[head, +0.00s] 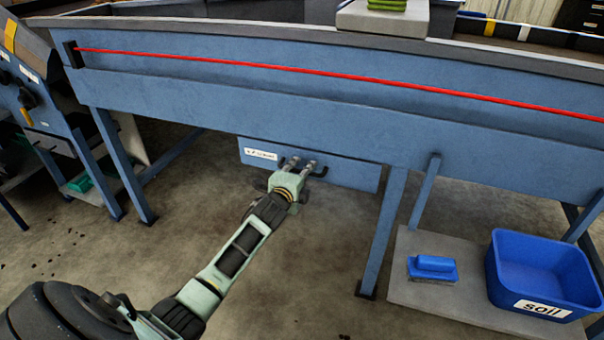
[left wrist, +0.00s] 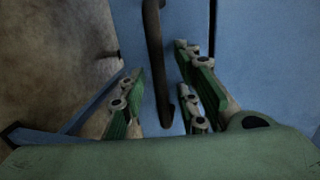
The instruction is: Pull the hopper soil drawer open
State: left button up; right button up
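The blue soil drawer (head: 345,174) sits low under the long blue hopper, with a small white label (head: 262,155) on its front. Its front fills much of the left wrist view (left wrist: 185,25). Its dark bar handle (left wrist: 154,45) shows there, running between my left gripper's fingers. My left gripper (head: 302,163) is at the drawer front, its fingers apart on either side of the handle; the left wrist view shows these fingers (left wrist: 162,95) with gaps beside the bar. In the head view the gripper hides part of the handle. My right gripper is not in view.
Blue legs (head: 384,235) stand on both sides of the drawer. At right, a grey board (head: 410,290) on the floor holds a blue brush (head: 434,265) and a blue soil tub (head: 510,285). The floor in front of the drawer is clear except for my arm.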

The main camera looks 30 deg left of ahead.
pick_arm(q)
jog(key=shift+c, duration=0.6)
grip_shut()
